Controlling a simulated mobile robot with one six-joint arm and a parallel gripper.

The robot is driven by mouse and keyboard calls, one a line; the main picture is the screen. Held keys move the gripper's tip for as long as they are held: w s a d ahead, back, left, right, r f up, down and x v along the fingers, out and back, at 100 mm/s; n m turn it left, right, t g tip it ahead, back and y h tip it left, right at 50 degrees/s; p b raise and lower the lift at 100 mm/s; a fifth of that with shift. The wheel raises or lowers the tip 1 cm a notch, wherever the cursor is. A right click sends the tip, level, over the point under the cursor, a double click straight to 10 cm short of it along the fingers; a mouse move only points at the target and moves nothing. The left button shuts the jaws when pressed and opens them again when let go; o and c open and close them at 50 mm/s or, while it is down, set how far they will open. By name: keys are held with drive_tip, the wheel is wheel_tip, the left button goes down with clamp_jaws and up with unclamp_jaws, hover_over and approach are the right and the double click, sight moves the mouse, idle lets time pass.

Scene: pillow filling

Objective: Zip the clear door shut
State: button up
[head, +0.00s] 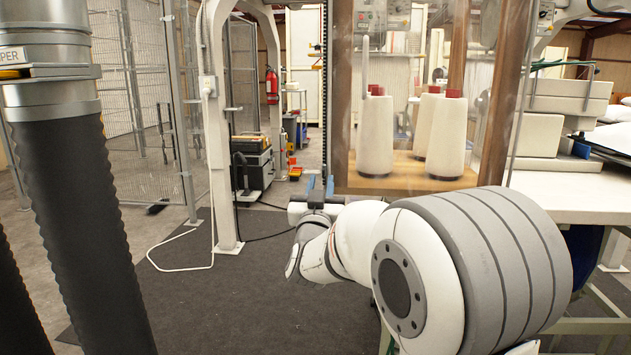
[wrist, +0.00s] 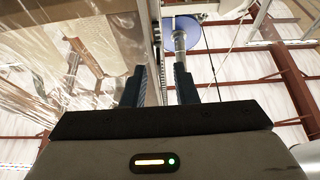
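The clear door (head: 400,60) is a glossy see-through sheet on a wooden-framed box, right of centre in the head view. It also shows as wrinkled film at the left of the wrist view (wrist: 75,65). A dark toothed strip, like a zipper track (head: 324,90), runs upright just left of the frame. My gripper (head: 320,184) points up at the strip's lower end. In the wrist view its two dark blue fingers (wrist: 160,82) stand apart, with the strip's line seen between them. I see nothing clamped. I cannot make out a zipper pull.
The wooden post (head: 341,100) stands close to the right of my gripper. Several cream cones (head: 446,138) stand inside the box. A white table (head: 560,190) is at the right. A white post (head: 222,130) and cable are at the left, with open floor between.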

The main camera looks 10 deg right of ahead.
sight(324, 171)
drive_tip(key=shift+x, duration=1.65)
clamp_jaws()
